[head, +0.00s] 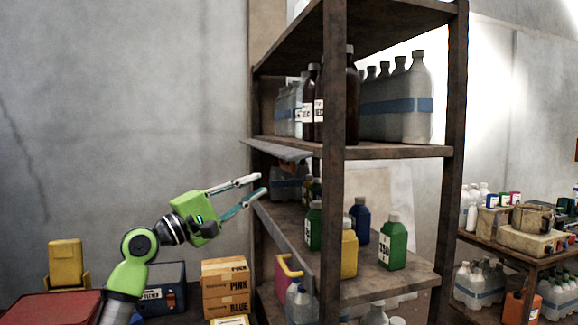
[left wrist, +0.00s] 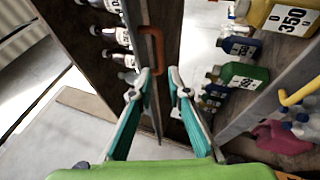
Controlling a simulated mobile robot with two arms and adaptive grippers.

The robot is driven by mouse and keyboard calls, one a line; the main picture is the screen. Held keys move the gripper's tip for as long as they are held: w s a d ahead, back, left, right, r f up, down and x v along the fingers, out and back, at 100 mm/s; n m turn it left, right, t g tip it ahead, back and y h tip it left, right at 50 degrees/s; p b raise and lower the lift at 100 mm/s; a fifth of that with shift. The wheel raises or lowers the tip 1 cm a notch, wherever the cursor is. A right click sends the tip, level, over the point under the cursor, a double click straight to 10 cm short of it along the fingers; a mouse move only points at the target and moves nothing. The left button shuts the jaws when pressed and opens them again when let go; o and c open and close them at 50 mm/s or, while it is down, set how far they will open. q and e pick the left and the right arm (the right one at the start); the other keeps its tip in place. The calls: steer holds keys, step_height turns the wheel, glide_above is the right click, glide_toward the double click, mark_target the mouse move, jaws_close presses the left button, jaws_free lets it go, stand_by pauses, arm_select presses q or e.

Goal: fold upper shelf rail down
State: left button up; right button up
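The upper shelf rail (head: 278,150) is a grey strip at the left edge of the upper shelf (head: 385,150); in the head view it sticks out nearly flat. In the left wrist view an orange handle (left wrist: 152,42) stands just beyond the fingertips, on a dark narrow strip running between them. My left gripper (head: 255,186) is beside the shelf's left side, below the upper rail. Its fingers are apart with nothing clearly held; it also shows in the left wrist view (left wrist: 161,82). Whether a finger touches the strip I cannot tell. My right gripper is not in view.
The lower rail (head: 286,244) carries a yellow handle (head: 290,265), below my gripper. Brown bottles (head: 353,95) and wrapped clear bottles stand on the upper shelf. Coloured bottles, including a green one (head: 393,243), stand on the shelf below. Cardboard boxes (head: 225,285) are at lower left.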

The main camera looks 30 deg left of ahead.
mark_target(285, 169)
arm_select(q)
steer(key=p+x, duration=0.3)
steer(key=x, duration=0.6)
steer(key=shift+w+d+r+p, duration=0.1)
steer(key=shift+w+r+p, duration=0.1)
steer(key=shift+w+p, duration=0.1)
steer(key=shift+w+d, duration=0.15)
steer(key=shift+w, duration=0.25)
jaws_close()
